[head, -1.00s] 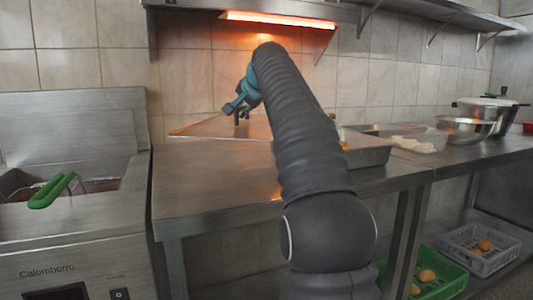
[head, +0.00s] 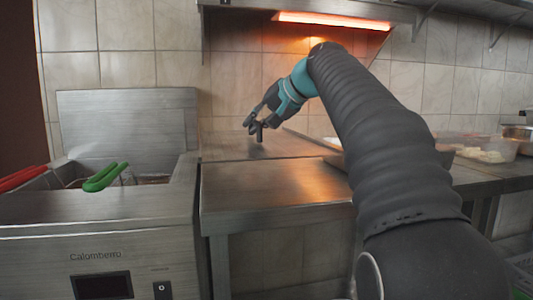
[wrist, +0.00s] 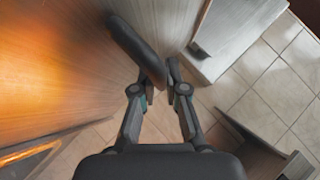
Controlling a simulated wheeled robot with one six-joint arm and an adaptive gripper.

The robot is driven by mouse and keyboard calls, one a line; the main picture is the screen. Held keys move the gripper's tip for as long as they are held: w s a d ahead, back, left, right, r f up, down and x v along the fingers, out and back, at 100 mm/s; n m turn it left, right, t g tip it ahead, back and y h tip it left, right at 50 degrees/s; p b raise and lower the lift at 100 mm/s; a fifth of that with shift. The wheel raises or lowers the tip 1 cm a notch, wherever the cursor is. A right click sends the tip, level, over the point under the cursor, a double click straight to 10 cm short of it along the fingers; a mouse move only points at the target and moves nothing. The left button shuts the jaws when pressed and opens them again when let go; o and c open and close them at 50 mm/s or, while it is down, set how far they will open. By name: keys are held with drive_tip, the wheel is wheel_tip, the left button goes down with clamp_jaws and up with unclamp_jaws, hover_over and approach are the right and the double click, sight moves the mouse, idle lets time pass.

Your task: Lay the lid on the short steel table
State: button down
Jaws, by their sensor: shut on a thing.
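The lid (head: 225,147) is a broad, flat steel sheet at the back of the short steel table (head: 270,187) in the head view. My gripper (head: 258,128) is above it, shut on its dark handle. In the wrist view the dark bar handle (wrist: 133,45) runs up to my gripper's fingertips (wrist: 160,78). A wide brushed-steel surface with an orange glow fills the left of that view.
A fryer (head: 110,215) with a green-handled basket (head: 106,177) and a red handle stands left of the table. A glowing heat lamp (head: 332,21) hangs above. A clear food container (head: 485,148) and a steel bowl (head: 517,132) stand right. The table's front is clear.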

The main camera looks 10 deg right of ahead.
sight(272, 138)
drive_tip(key=w+f, duration=0.1)
drive_tip(key=w, duration=0.1)
drive_tip(key=w+d+f, duration=0.1)
drive_tip(key=w, duration=0.1)
drive_tip(key=w+f, duration=0.2)
drive_tip(key=shift+w+d, duration=0.15)
drive_tip(key=shift+w, duration=0.1)
drive_tip(key=shift+f+b, duration=0.9)
drive_tip(key=shift+f, duration=1)
drive_tip(key=shift+f, duration=0.15)
drive_tip(key=c, duration=1.2)
unclamp_jaws()
drive_tip(key=p+v, duration=0.1)
drive_tip(key=v, duration=1.1)
